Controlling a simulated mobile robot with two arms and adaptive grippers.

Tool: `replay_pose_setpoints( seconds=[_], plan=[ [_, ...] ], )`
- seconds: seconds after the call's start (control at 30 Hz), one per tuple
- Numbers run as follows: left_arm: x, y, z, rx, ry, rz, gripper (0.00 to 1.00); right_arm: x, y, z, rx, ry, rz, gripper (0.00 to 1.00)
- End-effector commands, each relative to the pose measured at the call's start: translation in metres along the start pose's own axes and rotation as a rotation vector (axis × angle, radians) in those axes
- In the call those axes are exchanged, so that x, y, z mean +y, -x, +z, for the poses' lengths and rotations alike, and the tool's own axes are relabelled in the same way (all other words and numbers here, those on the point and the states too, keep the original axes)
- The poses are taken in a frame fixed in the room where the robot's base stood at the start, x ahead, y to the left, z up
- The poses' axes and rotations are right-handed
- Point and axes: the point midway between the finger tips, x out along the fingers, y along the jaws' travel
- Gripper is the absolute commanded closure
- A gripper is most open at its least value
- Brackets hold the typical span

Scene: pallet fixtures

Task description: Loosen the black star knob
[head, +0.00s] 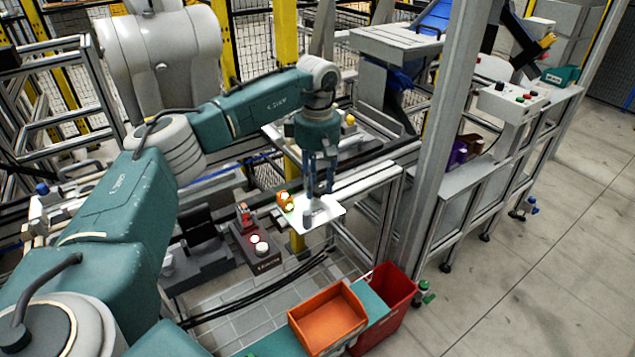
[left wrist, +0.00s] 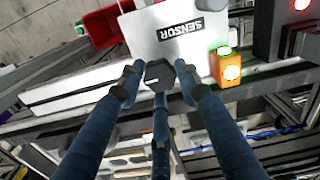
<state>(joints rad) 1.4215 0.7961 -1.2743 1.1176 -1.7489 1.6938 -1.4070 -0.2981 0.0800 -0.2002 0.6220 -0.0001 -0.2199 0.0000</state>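The black star knob (left wrist: 160,73) shows in the left wrist view as a small dark knob at the edge of a white plate marked SENSOR (left wrist: 180,35). The white plate is also in the head view (head: 331,212), under my left gripper (head: 320,190). My left gripper points down, and its three blue fingers (left wrist: 158,82) surround the knob. A small gap shows between the side fingertips and the knob; whether the third finger touches it I cannot tell. In the head view the fingers largely hide the knob. My right gripper is not in view.
An orange box with lit buttons (left wrist: 228,68) stands close beside the plate. A dark control box (head: 262,252) is to the left in the head view. An orange bin (head: 328,318) and a red bin (head: 390,300) are in front. A grey post (head: 440,120) rises at right.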

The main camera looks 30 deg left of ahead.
Motion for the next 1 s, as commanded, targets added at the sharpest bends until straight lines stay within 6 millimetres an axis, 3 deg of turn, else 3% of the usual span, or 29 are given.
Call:
replay_pose_setpoints(
  seconds=[0.03,0.1,0.57,1.0],
  plan=[
    [0.000,0.000,0.000,0.000,0.000,0.000,0.81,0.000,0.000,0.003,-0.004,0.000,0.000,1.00],
    [0.000,0.000,0.000,0.000,0.000,0.000,0.95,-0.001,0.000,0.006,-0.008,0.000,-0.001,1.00],
    [0.000,0.002,0.000,0.000,0.089,-0.001,0.95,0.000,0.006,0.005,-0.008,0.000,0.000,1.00],
    [0.000,0.002,0.000,-0.001,0.462,0.000,0.95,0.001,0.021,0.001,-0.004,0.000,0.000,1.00]
  ],
)
